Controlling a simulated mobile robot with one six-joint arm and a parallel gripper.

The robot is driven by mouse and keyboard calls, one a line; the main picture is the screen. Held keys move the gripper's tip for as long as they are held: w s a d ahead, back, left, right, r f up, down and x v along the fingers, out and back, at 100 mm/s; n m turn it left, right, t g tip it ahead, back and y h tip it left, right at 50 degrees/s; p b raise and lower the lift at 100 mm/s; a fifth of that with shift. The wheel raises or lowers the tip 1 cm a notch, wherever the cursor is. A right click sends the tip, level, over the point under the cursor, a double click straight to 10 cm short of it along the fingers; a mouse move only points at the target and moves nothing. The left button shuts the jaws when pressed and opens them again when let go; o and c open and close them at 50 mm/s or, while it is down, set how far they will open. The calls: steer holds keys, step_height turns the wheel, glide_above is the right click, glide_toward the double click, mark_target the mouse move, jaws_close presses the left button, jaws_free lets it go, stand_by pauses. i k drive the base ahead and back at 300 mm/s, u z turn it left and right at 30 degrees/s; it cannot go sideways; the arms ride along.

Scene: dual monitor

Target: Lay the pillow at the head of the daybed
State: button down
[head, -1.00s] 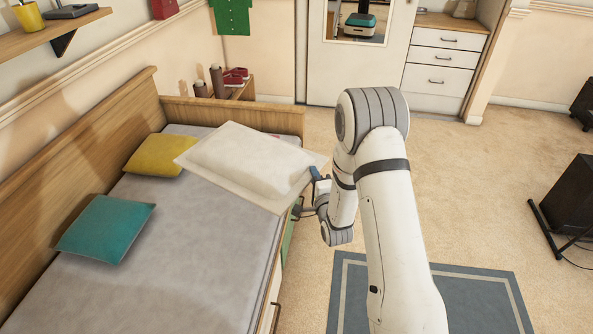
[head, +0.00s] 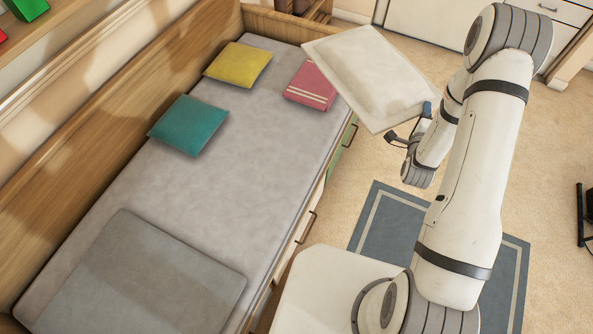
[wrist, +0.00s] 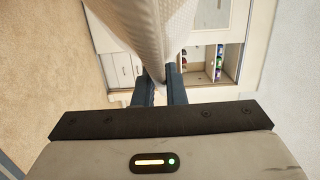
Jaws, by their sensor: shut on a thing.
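A large white pillow (head: 372,75) is held in the air beside the far right corner of the daybed (head: 255,130). My gripper (head: 427,112) is shut on the pillow's right edge in the head view. In the wrist view the pillow (wrist: 158,30) rises edge-on between the two dark fingers of my gripper (wrist: 160,90). The daybed has a wooden back along its left side and a wooden end board (head: 285,25) at the far end. Its grey mattress is bare near the far end apart from small cushions.
A blue rug (head: 375,225) lies on the floor right of the daybed.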

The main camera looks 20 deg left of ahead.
mark_target(166, 314)
steer(key=z, duration=0.35)
steer(key=k, duration=2.5)
steer(key=u, duration=0.25)
